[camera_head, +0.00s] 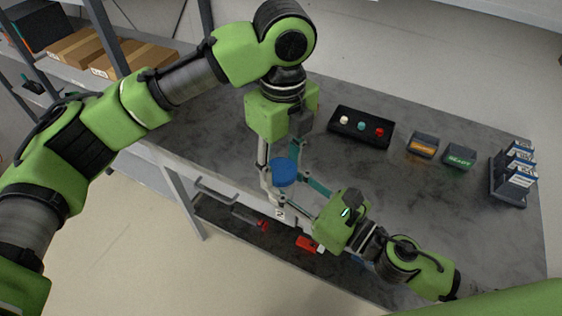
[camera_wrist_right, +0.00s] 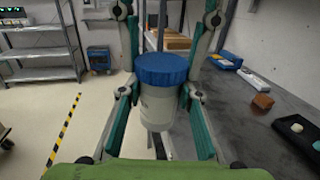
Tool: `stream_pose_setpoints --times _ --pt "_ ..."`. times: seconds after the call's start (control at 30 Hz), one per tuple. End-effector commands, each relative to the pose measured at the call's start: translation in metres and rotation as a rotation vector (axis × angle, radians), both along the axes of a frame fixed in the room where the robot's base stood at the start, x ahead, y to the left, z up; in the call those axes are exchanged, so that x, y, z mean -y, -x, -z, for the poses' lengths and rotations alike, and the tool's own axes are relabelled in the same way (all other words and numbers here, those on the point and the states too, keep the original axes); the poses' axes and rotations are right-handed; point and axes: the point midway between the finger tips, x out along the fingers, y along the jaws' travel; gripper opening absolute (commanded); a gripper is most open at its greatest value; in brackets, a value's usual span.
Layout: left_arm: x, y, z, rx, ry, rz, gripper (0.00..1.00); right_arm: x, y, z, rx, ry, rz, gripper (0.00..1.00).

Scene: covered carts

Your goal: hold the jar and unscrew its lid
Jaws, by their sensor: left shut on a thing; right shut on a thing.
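The jar (camera_wrist_right: 158,108) has a pale, whitish body and stands upright in the right wrist view. Its blue lid (camera_head: 284,171) is on top, and the lid also shows in the right wrist view (camera_wrist_right: 162,68). My left gripper (camera_head: 280,178) reaches down from above with its fingers at the lid and is shut on it. My right gripper (camera_wrist_right: 158,118) comes from the side and is shut on the jar body, with teal finger pads on both sides. In the head view the jar body is mostly hidden below the lid and behind the fingers.
On the grey cart top (camera_head: 400,200) stand a black box with coloured buttons (camera_head: 361,126), two small labelled blocks (camera_head: 423,145) and a rack (camera_head: 513,176). Red items (camera_head: 307,244) lie on the lower shelf. Shelves with cardboard boxes (camera_head: 85,46) stand at the upper left.

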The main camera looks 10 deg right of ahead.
Motion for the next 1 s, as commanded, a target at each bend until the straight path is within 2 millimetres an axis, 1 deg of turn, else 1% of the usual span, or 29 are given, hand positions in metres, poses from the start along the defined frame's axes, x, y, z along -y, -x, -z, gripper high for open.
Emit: stream_pose_setpoints --times 0.03,1.0 --pt "0.0057 0.0024 -0.0008 -0.002 0.016 -0.077 0.15 -0.0035 0.0028 -0.0016 0.002 -0.004 -0.011 0.0" --pt "-0.002 -0.0014 -0.0025 0.024 0.008 -1.89 0.15 -0.005 0.005 -0.0016 0.0 -0.006 -0.016 0.0"
